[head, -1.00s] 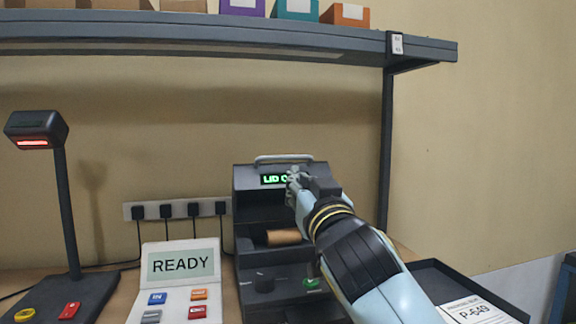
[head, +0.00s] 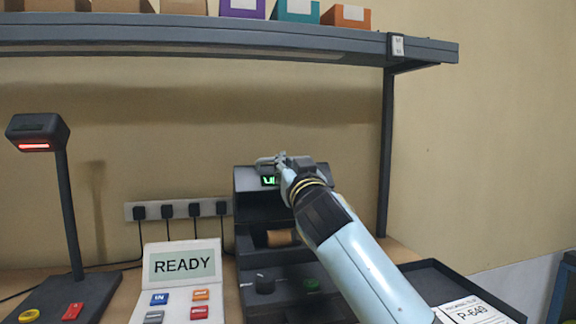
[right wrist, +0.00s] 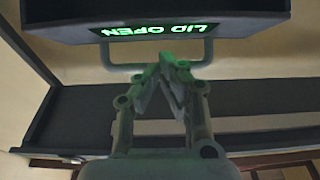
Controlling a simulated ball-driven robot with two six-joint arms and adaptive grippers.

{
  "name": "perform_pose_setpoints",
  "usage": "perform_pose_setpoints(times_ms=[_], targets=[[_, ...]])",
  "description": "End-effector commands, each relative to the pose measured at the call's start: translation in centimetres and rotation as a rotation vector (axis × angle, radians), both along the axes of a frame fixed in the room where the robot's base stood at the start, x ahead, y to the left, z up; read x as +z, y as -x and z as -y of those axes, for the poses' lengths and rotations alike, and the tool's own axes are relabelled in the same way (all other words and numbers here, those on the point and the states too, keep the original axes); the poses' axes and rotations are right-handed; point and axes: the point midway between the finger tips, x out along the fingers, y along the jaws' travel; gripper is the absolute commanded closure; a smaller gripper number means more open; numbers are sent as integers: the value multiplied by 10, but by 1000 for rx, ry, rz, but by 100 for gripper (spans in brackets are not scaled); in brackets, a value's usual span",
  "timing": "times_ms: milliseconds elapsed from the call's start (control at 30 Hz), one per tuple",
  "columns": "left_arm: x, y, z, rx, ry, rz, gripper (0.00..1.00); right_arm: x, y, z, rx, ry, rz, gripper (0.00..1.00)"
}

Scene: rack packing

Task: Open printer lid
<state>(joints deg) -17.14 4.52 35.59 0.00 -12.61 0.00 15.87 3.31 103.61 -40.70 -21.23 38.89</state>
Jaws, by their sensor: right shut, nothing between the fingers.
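The dark printer (head: 258,250) stands on the table with its lid (head: 245,180) raised and its front bay open. A brown roll (head: 280,238) shows inside. The green display on the lid (right wrist: 100,15) reads LID OPEN in the right wrist view, upside down. My right gripper (head: 278,162) is shut and empty at the lid's top, over part of the display. In the right wrist view the fingertips (right wrist: 172,62) overlap the lid's handle bar (right wrist: 125,70); I cannot tell whether they touch it. My left gripper is out of view.
A READY panel (head: 182,266) with coloured buttons stands left of the printer, and a scanner on a post (head: 38,130) further left. A dark tray (head: 430,275) with a P-649 slip lies right. A shelf (head: 200,35) with boxes runs above.

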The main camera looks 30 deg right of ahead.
Motion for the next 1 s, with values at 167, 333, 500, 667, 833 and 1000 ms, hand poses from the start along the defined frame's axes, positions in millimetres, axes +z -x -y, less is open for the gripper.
perform_pose_setpoints(times_ms=[167, 333, 500, 667, 833, 1000], targets=[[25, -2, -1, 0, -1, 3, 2, 14, -7, 2, -1, -10, -35, 100], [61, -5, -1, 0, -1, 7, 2, 26, -20, 5, -1, -27, -105, 100], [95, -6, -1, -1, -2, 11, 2, 34, -35, 9, -1, -47, -181, 100], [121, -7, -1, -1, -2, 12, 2, 41, -52, 13, -1, -66, -251, 100], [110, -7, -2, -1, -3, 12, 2, 39, -75, 20, -1, -70, -269, 100], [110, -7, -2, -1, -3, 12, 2, 42, -79, 21, 0, -69, -269, 100]])
